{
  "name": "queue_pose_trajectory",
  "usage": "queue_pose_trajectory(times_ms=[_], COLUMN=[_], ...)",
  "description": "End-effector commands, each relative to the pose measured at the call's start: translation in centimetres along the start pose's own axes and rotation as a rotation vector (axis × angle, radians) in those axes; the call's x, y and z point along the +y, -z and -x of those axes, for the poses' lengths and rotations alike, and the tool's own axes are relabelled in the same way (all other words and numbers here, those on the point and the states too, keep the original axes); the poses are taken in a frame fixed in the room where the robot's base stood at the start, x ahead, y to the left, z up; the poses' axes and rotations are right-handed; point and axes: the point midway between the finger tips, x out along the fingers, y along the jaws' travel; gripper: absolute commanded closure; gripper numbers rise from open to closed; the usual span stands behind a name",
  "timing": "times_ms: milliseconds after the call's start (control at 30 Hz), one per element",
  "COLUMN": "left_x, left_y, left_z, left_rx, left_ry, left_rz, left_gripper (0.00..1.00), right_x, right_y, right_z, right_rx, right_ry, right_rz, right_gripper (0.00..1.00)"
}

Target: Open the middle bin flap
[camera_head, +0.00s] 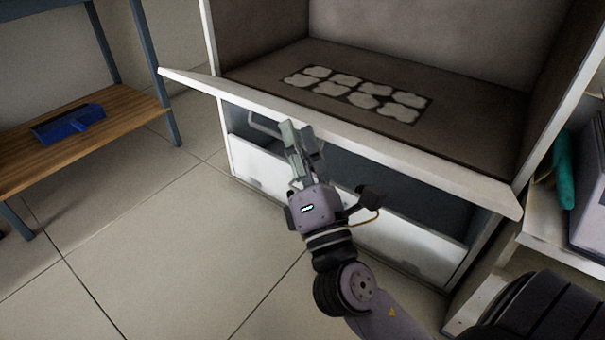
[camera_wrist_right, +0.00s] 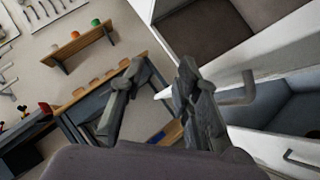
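A white flap (camera_head: 400,160) runs across the front of a cabinet in the head view. It is tilted outward, its left end jutting past the cabinet's side. A pale bar handle (camera_head: 262,127) shows below its left part. The handle (camera_wrist_right: 242,90) also shows in the right wrist view, just right of the right finger; I cannot tell whether they touch. My right gripper (camera_head: 303,140) is in front of the flap, beside the handle. Its fingers (camera_wrist_right: 158,95) are apart with nothing between them. My left gripper is out of view. I cannot tell which flap is the middle one.
Above the flap is an open compartment (camera_head: 470,125) with pale shapes on its floor. Below is a lower white panel (camera_head: 410,245) with a dark gap above it. A wooden bench (camera_head: 90,140) holds a blue item (camera_head: 68,122) at left. The tiled floor (camera_head: 150,240) is clear.

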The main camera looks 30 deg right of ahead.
Motion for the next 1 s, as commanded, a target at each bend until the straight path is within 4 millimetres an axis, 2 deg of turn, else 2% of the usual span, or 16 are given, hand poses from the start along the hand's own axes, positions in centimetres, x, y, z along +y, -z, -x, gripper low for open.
queue_pose_trajectory(times_ms=[33, 500, 700, 1000], left_x=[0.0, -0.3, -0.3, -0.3], left_y=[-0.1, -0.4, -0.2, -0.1], left_z=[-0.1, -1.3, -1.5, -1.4], left_rx=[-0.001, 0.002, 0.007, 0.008], left_ry=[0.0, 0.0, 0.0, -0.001], left_rz=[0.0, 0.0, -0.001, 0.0], left_gripper=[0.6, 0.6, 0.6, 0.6], right_x=[-1.4, -0.8, -0.6, -0.6], right_y=[1.3, 1.4, 1.4, 1.4], right_z=[1.8, 5.0, 5.7, 5.7], right_rx=[-0.014, -0.012, -0.011, -0.012], right_ry=[0.125, 0.127, 0.124, 0.121], right_rz=[-0.12, -0.118, -0.119, -0.12], right_gripper=[0.7, 0.7, 0.7, 0.7])
